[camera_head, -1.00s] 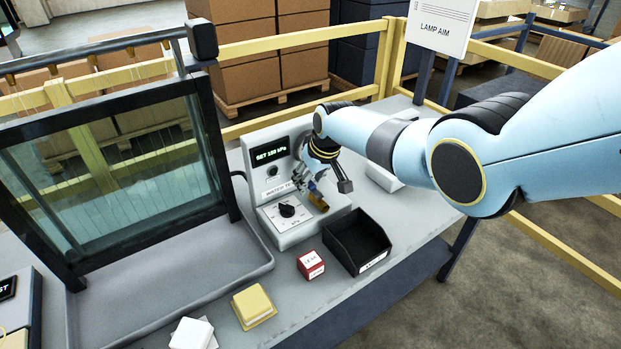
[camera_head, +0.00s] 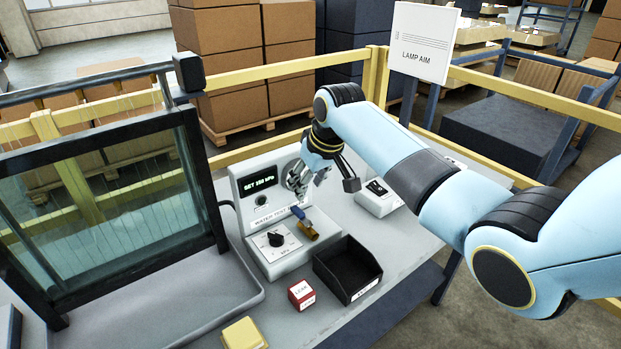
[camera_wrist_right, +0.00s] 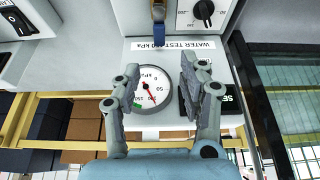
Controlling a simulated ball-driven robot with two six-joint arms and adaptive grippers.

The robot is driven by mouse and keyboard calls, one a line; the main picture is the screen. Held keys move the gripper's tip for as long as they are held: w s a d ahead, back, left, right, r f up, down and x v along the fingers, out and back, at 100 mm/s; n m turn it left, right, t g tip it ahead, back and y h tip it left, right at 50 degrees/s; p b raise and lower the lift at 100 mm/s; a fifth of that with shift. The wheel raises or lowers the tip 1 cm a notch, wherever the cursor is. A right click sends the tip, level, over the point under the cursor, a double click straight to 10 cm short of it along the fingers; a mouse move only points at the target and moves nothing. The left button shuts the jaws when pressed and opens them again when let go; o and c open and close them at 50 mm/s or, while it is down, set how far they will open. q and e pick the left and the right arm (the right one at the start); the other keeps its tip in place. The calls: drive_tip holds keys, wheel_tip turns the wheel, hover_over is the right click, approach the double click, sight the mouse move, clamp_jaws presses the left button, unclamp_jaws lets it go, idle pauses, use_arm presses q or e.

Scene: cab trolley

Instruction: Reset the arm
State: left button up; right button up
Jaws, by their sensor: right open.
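My right gripper (camera_head: 306,184) is in front of the gauge area of the grey water test unit (camera_head: 262,213), above its blue-handled brass valve (camera_head: 308,232). In the right wrist view, its two fingers (camera_wrist_right: 158,72) are spread with nothing between them. The round gauge (camera_wrist_right: 153,88) shows behind the gap, and the blue valve handle (camera_wrist_right: 158,12) is at the top edge, apart from the fingers. In the head view the gripper partly hides the gauge. My left gripper is not in view.
A black open bin (camera_head: 347,270), a red-and-white block (camera_head: 301,294) and a yellow block (camera_head: 243,335) are on the bench before the unit. A glass-fronted tank (camera_head: 100,190) stands left.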

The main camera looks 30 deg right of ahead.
drive_tip(key=shift+s+r, duration=0.25)
drive_tip(key=shift+r, duration=0.4)
